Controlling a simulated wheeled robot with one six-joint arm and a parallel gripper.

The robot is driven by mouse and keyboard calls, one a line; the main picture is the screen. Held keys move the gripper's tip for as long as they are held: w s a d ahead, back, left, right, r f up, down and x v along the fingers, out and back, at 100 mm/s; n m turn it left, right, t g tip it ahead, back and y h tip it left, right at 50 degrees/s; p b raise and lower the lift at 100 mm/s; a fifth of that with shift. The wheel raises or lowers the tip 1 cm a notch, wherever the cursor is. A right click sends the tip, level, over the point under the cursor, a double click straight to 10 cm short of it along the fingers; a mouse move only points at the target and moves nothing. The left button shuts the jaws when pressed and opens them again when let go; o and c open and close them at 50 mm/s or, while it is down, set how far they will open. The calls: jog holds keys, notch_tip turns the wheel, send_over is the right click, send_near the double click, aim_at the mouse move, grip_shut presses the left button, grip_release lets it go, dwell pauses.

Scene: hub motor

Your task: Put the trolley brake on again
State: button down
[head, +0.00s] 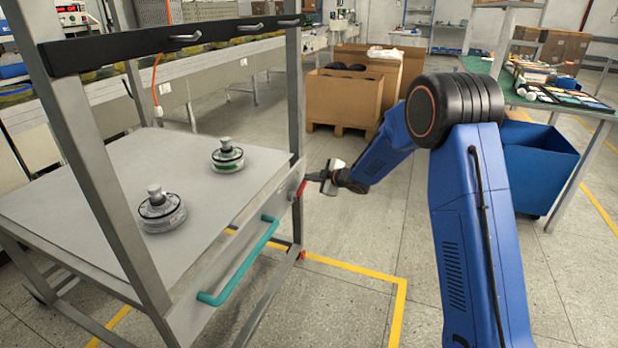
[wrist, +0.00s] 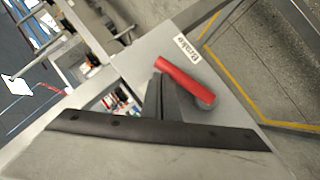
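The trolley (head: 100,190) stands at the left in the head view, with a grey top and a teal handle (head: 245,262).
Two hub motors (head: 161,212) (head: 228,158) stand on the trolley top. A dark hook rail (head: 180,42) spans its posts. Cardboard boxes (head: 343,100) stand behind, and a blue bin (head: 540,165) is at the right. Floor with yellow lines (head: 400,300) is clear beside the trolley.

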jog(key=shift+w+d+f, duration=0.15)
jog(key=shift+w+f, duration=0.2)
jog(key=shift+f, duration=0.3)
jog(key=shift+w+d+f, duration=0.1)
jog(key=shift+w+f, duration=0.25)
jog(key=shift+f, duration=0.25)
